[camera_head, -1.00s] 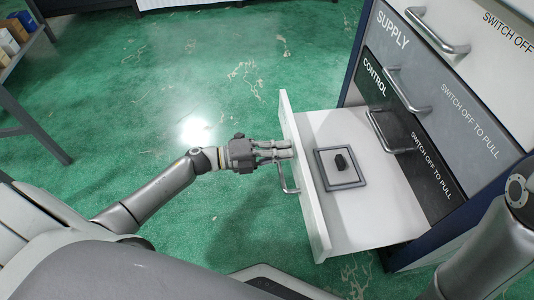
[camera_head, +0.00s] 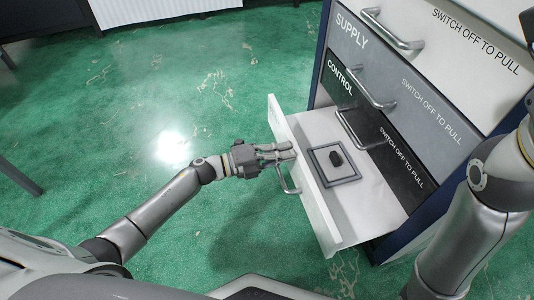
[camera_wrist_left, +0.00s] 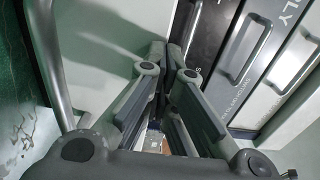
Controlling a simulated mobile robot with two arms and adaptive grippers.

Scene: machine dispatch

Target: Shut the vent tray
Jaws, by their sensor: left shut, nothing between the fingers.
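The vent tray (camera_head: 355,205) is a white drawer at the bottom of the cabinet, standing partly open. Its front panel (camera_head: 313,208) faces left and carries a bar handle (camera_head: 288,180), which also shows at the left in the wrist view (camera_wrist_left: 50,65). My left gripper (camera_head: 288,152) is shut and empty, its fingertips at the outer face of the front panel, above the handle. Whether they touch is hard to tell. In the wrist view its fingers (camera_wrist_left: 167,60) are together. My right arm shows at the right; its gripper is out of view.
Above are the closed CONTROL drawer (camera_head: 391,150) and SUPPLY drawer (camera_head: 420,103), with protruding handles. The green floor (camera_head: 120,130) left of the tray is clear.

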